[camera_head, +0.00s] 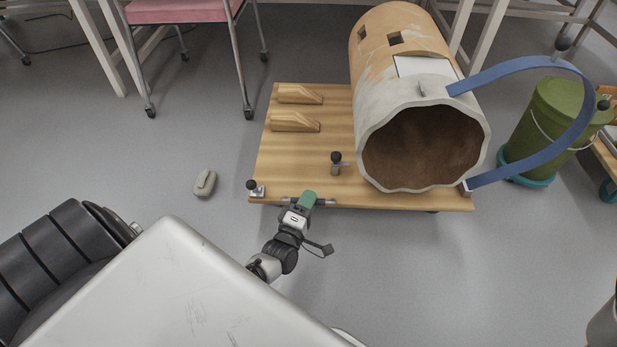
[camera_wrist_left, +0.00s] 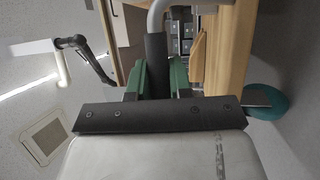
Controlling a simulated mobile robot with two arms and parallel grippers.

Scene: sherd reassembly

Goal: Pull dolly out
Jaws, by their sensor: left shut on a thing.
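The dolly (camera_head: 268,165) is a flat wooden board on casters, standing on the grey floor. A large ceramic vessel (camera_head: 385,87) lies on its right part with its open end facing me. A metal handle (camera_head: 327,204) runs along its front edge. My left gripper (camera_head: 308,200) is at this front edge, with green fingers. In the left wrist view, the gripper (camera_wrist_left: 157,82) is shut on the dark grip of the handle (camera_wrist_left: 157,58), and the board (camera_wrist_left: 234,50) shows beside it. My right gripper is not in view.
Two wooden wedges (camera_head: 295,122) and a black-knobbed clamp (camera_head: 337,161) are on the board. A blue strap (camera_head: 545,153) arcs out right towards a green bucket (camera_head: 549,120). A small beige object (camera_head: 204,183) lies on the floor left. A pink chair (camera_head: 180,11) stands behind. Floor in front is open.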

